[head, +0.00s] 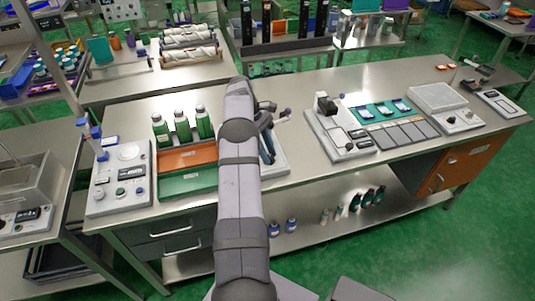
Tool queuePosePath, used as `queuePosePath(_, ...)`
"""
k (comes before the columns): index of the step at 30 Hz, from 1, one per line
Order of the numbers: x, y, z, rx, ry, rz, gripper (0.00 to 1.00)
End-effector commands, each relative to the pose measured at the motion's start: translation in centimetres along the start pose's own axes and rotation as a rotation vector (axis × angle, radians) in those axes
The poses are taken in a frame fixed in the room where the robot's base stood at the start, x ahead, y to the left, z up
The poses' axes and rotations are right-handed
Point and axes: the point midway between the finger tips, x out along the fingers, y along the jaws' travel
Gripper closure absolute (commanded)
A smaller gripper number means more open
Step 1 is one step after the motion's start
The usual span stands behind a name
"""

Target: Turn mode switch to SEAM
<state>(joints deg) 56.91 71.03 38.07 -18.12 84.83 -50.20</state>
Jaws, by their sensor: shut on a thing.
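My arm rises through the middle of the head view and covers much of a pale bench machine. The machine's base (281,164) shows to the right of the arm. Dark blue slanted parts (267,147) stand beside the arm there, and a lever with a grey-purple knob (287,111) sticks out above them. My gripper's fingertips are hidden behind the arm, so what they touch does not show. I cannot make out a mode switch or the word SEAM, and its setting cannot be read.
Left of the arm are several green bottles (182,127), an orange and green tray (187,183) and a control box (119,178) with a blue-topped post. To the right stand a pale device (341,138) and a teal rack (384,112). Bare steel bench top lies in front of these devices.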

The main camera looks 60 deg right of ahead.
Motion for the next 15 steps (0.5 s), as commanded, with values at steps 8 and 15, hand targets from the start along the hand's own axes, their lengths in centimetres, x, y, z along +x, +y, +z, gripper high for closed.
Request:
queuePosePath(8, -0.01, 0.11, 0.02, 0.077, 0.001, -0.031, 0.98)
queuePosePath(15, -0.06, 0.12, 0.06, 0.096, 0.000, -0.039, 0.98)
